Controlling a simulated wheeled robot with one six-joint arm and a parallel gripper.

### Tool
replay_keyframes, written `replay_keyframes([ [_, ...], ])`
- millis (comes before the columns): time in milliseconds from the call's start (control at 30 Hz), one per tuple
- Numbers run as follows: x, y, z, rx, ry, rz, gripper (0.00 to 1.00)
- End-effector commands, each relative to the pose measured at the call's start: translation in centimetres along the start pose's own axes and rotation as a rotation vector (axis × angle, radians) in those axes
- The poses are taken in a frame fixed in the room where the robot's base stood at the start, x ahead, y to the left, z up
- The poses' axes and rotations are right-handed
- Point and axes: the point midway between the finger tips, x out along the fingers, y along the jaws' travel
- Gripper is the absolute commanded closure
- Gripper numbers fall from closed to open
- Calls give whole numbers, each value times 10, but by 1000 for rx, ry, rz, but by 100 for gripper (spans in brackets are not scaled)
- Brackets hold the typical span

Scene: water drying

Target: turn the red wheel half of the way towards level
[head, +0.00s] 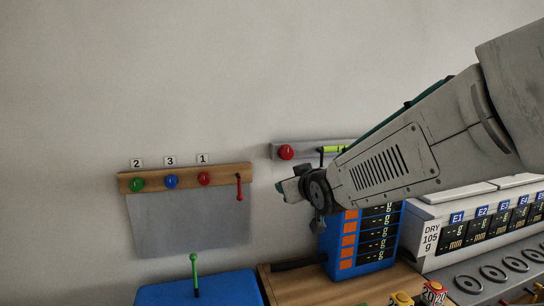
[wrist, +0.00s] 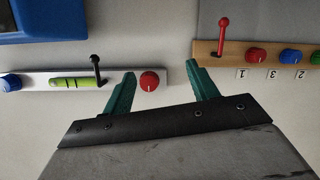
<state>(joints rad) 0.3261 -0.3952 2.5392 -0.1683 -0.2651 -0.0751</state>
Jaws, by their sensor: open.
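The red wheel (head: 286,152) is a round red knob with a pale pointer mark, at the left end of a pale bar (head: 313,146) on the wall. The bar also bears a yellow-green level vial (head: 331,149), partly hidden by my arm in the head view. In the wrist view, the red wheel (wrist: 150,81) lies between the two teal fingers of my open gripper (wrist: 161,72), nearer the left finger. Neither finger visibly grips it. The vial (wrist: 76,83) shows dark lines. In the head view my gripper (head: 283,191) is below the red wheel.
A black lever (wrist: 97,70) stands close to the left finger. A blue knob (wrist: 11,82) ends that bar. A wooden rail (head: 155,182) carries green, blue and red knobs and a red lever (head: 239,188). A blue display unit (head: 330,240) stands below my arm.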

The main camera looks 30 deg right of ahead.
Motion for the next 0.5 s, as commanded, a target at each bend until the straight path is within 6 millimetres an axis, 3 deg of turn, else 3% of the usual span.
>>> replay_keyframes([
  [200,15,29,-30,-28,239,63,41],
  [367,19,35,-40,-38,299,75,41],
  [500,34,36,-44,-38,302,74,41],
])
